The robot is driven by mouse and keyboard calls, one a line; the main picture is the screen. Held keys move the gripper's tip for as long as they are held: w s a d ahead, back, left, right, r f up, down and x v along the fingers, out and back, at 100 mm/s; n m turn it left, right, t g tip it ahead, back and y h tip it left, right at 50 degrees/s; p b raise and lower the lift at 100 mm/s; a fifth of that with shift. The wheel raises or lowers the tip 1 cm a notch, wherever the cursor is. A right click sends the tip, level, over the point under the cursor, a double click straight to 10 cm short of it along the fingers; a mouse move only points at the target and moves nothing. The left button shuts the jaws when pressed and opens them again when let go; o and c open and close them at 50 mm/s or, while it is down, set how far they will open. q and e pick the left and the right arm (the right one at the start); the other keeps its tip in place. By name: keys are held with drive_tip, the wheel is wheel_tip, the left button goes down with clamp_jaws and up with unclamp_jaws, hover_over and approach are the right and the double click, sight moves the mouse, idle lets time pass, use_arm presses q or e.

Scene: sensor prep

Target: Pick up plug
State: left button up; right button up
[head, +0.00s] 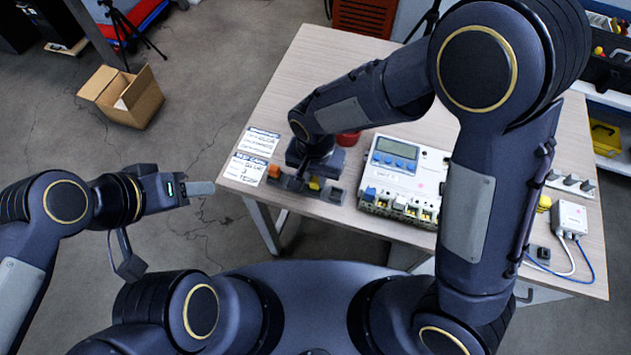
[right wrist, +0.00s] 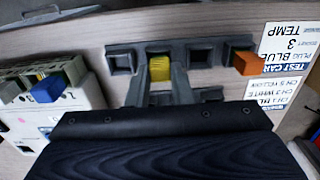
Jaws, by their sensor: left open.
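A dark rack (head: 336,195) of square sockets sits near the table's front-left edge. It also shows in the right wrist view (right wrist: 121,62). A yellow plug (right wrist: 160,68) stands in a middle socket, also visible in the head view (head: 314,184). An orange plug (right wrist: 246,63) is at the rack's end. A blue plug (right wrist: 48,89) sits at the instrument's edge. My right gripper (right wrist: 160,72) is over the rack, one finger on each side of the yellow plug; whether they touch it is unclear. My left gripper (head: 165,227) is open and empty, off the table's left side.
A white instrument (head: 405,170) with a display stands right of the rack. Printed cards (head: 247,168) lie to its left, one reading "PLUG BLUE". A red bowl (head: 348,138) is behind. A grey box with cables (head: 570,218) is at far right. A cardboard box (head: 122,97) is on the floor.

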clamp_jaws()
drive_tip(key=shift+r, duration=0.1)
